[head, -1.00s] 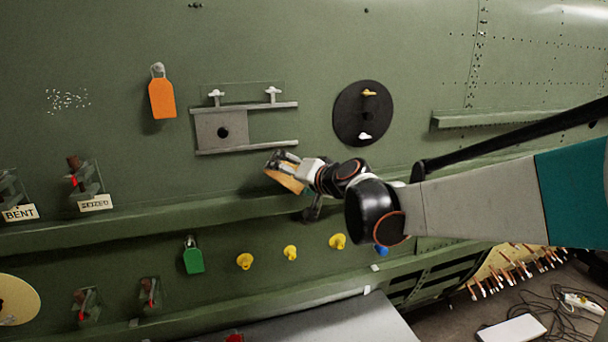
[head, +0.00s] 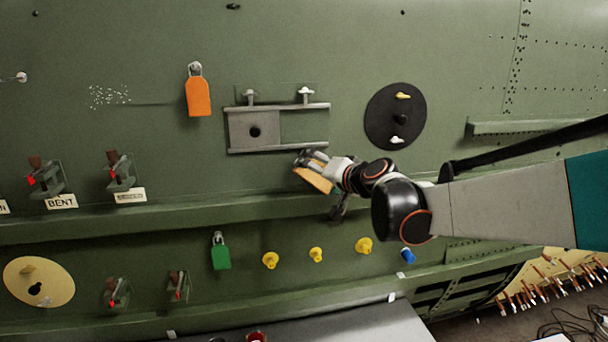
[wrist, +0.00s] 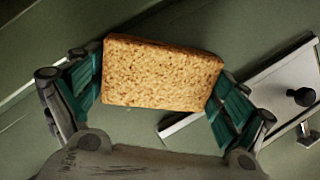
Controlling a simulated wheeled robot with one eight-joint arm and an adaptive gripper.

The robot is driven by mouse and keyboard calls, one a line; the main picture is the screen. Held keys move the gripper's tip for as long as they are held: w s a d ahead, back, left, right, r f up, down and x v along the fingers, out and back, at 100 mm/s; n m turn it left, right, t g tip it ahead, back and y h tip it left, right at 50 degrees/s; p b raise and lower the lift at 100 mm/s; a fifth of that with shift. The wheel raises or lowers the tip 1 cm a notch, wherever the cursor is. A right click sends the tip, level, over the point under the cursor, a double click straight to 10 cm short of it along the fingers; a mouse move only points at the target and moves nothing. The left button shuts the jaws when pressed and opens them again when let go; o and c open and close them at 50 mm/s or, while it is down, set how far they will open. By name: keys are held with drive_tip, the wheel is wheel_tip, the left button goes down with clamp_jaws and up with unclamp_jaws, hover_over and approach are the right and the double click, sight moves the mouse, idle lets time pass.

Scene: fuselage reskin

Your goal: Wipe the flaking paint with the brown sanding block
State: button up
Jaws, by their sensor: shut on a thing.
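The brown sanding block (wrist: 161,73) is a grainy tan brick, held between the two teal-padded fingers of my gripper (wrist: 158,90) in the wrist view. In the head view the block (head: 313,181) shows as a tan slab at the end of my gripper (head: 318,168), just below the grey sliding plate and above the long green ledge. The flaking paint (head: 109,96) is a patch of small white specks on the green skin at the upper left. The block is well to the right of it and lower.
An orange tag (head: 198,97) hangs between the paint and the grey sliding plate (head: 254,130) on its rails. A black disc (head: 395,117) is to the right.

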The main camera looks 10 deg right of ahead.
drive_tip(key=shift+d, duration=0.15)
drive_tip(key=d, duration=0.7)
drive_tip(key=shift+s+b, duration=0.15)
drive_tip(key=shift+b, duration=0.25)
drive_tip(key=shift+f, duration=0.1)
drive_tip(key=shift+s+a, duration=0.15)
drive_tip(key=shift+a, duration=1.7)
drive_tip(key=shift+s+a, duration=0.1)
drive_tip(key=shift+a, duration=1.75)
drive_tip(key=shift+s, duration=0.1)
drive_tip(key=shift+s+p, duration=0.5)
drive_tip(key=shift+s, duration=2.5)
drive_tip(key=shift+s+d, duration=0.1)
